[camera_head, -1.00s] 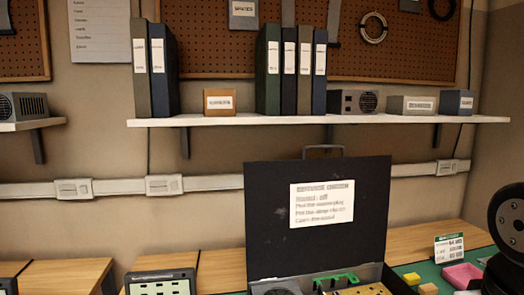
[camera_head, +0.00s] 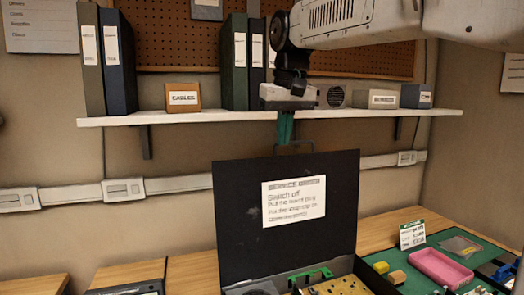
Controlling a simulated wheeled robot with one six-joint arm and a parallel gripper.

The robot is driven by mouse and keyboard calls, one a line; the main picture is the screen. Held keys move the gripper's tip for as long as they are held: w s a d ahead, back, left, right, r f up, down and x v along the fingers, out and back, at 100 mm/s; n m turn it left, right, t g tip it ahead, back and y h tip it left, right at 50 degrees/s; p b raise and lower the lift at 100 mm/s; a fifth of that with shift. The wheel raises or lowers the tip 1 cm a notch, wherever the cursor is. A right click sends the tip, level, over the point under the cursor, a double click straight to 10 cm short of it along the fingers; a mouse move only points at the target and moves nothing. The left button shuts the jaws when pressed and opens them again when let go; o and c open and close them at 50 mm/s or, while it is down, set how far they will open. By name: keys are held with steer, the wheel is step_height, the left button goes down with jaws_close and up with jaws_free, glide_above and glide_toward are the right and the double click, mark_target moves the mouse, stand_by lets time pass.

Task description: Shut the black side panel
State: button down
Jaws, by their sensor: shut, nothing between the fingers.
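The black side panel (camera_head: 240,218) stands upright and open behind the case in the head view.
A wall shelf (camera_head: 180,117) with binders (camera_head: 118,62) and small boxes runs behind my gripper. On the right, a pink tray (camera_head: 440,268), yellow blocks (camera_head: 393,277) and a small sign (camera_head: 412,235) stand on the green mat (camera_head: 408,263). A wall socket strip (camera_head: 165,185) runs behind the panel.

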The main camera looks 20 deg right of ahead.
steer(key=w+a+r, duration=0.1)
steer(key=w+r, duration=0.2)
steer(key=w, duration=0.5)
steer(key=w+x, duration=0.1)
steer(key=x, duration=0.8)
steer(key=shift+f, duration=0.25)
